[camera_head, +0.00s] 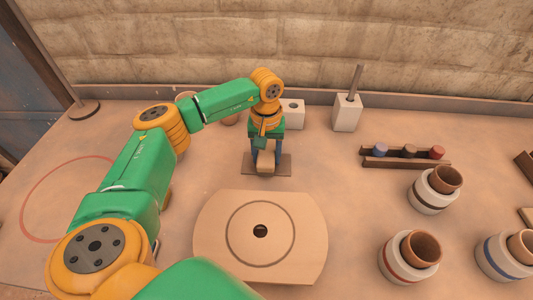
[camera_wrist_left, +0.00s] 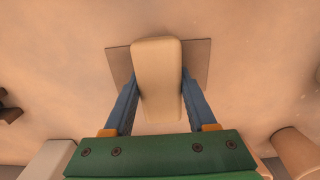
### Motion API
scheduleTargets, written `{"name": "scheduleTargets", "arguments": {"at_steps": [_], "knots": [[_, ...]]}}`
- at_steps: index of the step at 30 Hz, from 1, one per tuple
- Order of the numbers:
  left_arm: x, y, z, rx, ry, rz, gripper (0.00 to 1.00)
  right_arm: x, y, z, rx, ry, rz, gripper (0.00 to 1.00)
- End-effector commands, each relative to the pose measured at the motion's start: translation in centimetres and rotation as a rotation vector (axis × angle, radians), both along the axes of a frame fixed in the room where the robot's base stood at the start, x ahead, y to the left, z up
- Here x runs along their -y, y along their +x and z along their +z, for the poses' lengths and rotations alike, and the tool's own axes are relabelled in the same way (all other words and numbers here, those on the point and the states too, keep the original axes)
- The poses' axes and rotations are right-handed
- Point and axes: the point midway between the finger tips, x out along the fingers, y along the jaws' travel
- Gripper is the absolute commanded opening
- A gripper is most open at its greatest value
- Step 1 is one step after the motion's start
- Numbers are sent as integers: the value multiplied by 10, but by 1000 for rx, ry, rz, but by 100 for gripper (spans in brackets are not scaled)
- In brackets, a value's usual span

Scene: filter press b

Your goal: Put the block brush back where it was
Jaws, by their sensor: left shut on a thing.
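The block brush (camera_head: 266,160) is a pale beige block, standing over a thin brown mat (camera_head: 283,168) at the back middle of the table. In the left wrist view the brush (camera_wrist_left: 157,70) lies between the two blue fingers, and the mat (camera_wrist_left: 197,60) shows on both sides of it. My left gripper (camera_head: 266,152) comes down from above and is shut on the brush; it also shows in the left wrist view (camera_wrist_left: 158,100). Whether the brush's underside touches the mat cannot be told. My right gripper does not show.
A round-marked board (camera_head: 210,235) lies in front of the mat. White blocks (camera_head: 347,113), one holding a rod, stand behind. A rack (camera_head: 405,162) with coloured plugs and several banded cups (camera_head: 398,262) stand at the right. A red ring (camera_head: 33,200) marks the left.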

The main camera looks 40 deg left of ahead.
Motion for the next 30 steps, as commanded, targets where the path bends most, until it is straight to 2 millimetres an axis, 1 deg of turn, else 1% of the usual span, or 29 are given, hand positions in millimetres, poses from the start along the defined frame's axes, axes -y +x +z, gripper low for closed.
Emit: {"name": "scheduleTargets", "arguments": {"at_steps": [2, 3, 5, 6, 13, 15, 17, 20, 21, 25, 27, 30], "knots": [[0, 0, -4, 0, 0, 0, 0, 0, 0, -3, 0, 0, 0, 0], [0, 0, -3, 0, 0, 0, 68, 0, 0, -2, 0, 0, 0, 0], [0, 0, -2, 0, 0, 0, 84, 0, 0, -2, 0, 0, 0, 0], [0, 0, -2, 0, 0, 0, 87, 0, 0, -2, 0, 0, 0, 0], [0, 0, -2, 1, -1, 0, 87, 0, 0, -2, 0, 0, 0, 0], [0, 0, 4, 1, -1, 0, 87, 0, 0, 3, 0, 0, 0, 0], [0, 1, 11, 4, -1, 0, 87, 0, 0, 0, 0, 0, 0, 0], [1, 1, 37, 7, -2, 0, 87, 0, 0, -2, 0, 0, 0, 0], [1, 1, 49, 8, -1, 0, 87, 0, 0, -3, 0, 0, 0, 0], [1, 1, 86, 7, -2, -1, 87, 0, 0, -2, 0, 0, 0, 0], [1, 0, 101, 3, -2, 0, 87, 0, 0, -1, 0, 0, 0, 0], [1, 0, 116, 2, -1, 0, 87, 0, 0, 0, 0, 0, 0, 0]]}}
